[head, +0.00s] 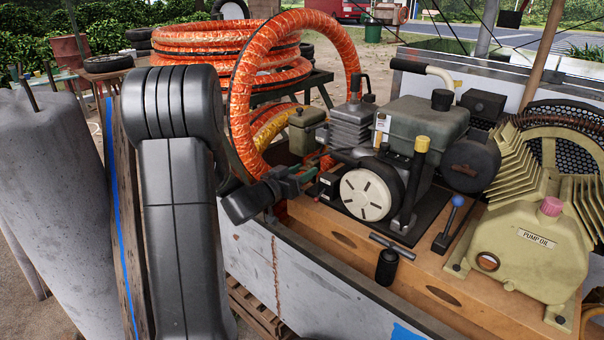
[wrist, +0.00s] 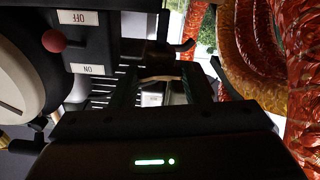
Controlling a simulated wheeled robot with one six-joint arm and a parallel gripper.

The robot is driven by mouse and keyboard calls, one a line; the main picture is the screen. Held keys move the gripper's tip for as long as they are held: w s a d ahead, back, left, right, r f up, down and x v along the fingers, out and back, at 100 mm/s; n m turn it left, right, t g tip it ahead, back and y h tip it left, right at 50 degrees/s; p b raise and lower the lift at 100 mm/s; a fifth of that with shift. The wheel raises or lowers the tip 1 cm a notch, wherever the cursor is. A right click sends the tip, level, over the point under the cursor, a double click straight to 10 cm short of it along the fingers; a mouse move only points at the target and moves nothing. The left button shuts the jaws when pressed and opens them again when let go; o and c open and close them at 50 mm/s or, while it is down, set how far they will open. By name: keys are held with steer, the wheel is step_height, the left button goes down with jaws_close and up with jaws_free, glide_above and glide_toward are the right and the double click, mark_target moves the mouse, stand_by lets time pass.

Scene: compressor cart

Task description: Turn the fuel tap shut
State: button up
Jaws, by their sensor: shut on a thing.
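My gripper (head: 304,173) reaches in from the left at the near left end of the engine (head: 350,130), below a small olive canister (head: 308,130). In the wrist view, its two dark fingers (wrist: 165,82) stand either side of a pale tan bar (wrist: 158,79), which looks like the fuel tap's lever. The gripper is shut on it. The bar lies about crosswise between the fingers. A small white label (wrist: 152,99) shows just below it. The tap's body is in shadow and mostly hidden, so I cannot tell the tap's setting.
A red-knobbed switch (wrist: 54,40) with OFF and ON plates is left of the fingers. A round white recoil cover (head: 366,194) is right of my gripper. Orange hose coils (head: 240,90) loom close behind it. A blue-knobbed lever (head: 457,202) and the pump (head: 520,230) stand farther right.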

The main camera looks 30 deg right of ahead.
steer(key=shift+m+b, duration=0.3)
steer(key=shift+m, duration=0.9)
steer(key=o, duration=0.7)
steer(key=p+v, duration=0.1)
steer(key=v, duration=1.3)
steer(key=shift+d, duration=0.2)
